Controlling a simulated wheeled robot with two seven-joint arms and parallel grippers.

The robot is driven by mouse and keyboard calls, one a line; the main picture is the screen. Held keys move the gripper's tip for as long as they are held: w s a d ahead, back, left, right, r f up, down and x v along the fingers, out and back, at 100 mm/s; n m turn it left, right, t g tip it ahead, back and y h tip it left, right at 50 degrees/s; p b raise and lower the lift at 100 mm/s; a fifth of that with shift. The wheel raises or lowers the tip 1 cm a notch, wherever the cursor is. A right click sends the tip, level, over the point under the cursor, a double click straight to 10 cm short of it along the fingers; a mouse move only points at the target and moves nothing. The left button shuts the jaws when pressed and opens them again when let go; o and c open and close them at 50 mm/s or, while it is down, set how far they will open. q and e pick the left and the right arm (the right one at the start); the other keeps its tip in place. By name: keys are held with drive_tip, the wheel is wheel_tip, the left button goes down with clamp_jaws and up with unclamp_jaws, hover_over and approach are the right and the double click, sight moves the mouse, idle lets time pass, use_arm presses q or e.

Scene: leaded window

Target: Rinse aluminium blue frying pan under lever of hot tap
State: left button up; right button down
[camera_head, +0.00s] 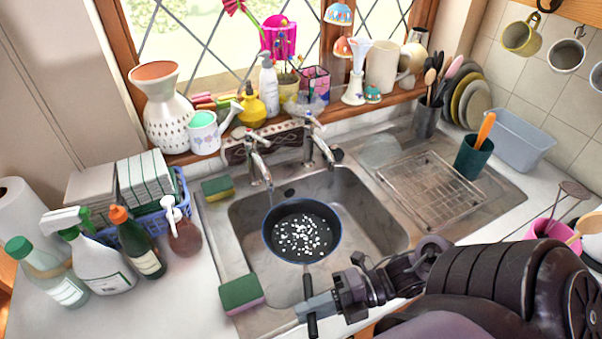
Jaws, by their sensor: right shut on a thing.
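The frying pan (270,238) has a blue rim and a dark inside speckled with white bits. It is over the sink basin, below the left tap (262,168), with its handle pointing toward me. My right gripper (309,300) comes in from the right and is shut on the pan's handle near the basin's front edge. A thin pale streak below the left tap's spout may be water. A second tap (318,145) stands to its right. I cannot tell which tap is hot. My left gripper is not in view.
Sponges lie on the sink's left rim (217,187) and front left corner (241,293). Several bottles (105,250) crowd the left counter. A wire rack (435,190) lies on the drainer at right. The basin's right side (375,220) is free.

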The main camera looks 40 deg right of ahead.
sight(305, 260)
drive_tip(key=shift+s+d+r, duration=0.15)
drive_tip(key=shift+s+d, duration=0.05)
drive_tip(key=shift+d, duration=0.05)
drive_tip(key=shift+w+b, duration=0.3)
drive_tip(key=shift+b, duration=0.15)
drive_tip(key=shift+w+f, duration=0.2)
drive_tip(key=shift+w, duration=0.1)
drive_tip(key=shift+w+b, duration=0.35)
drive_tip(key=shift+b, duration=0.05)
drive_tip(key=w+b, duration=0.1)
drive_tip(key=w, duration=0.1)
drive_tip(key=w+f+b, duration=0.1)
drive_tip(key=w, duration=0.1)
drive_tip(key=shift+w+d, duration=0.1)
drive_tip(key=shift+d, duration=0.1)
use_arm(q)
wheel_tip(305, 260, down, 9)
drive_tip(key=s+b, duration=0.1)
drive_tip(key=b, duration=0.4)
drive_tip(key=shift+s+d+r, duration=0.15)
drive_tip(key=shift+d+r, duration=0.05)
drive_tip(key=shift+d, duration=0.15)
use_arm(e)
drive_tip(key=w+f, duration=0.1)
drive_tip(key=w, duration=0.6)
drive_tip(key=shift+w+d, duration=0.25)
drive_tip(key=shift+d, duration=0.1)
drive_tip(key=shift+s+d+f, duration=0.1)
drive_tip(key=shift+s, duration=0.05)
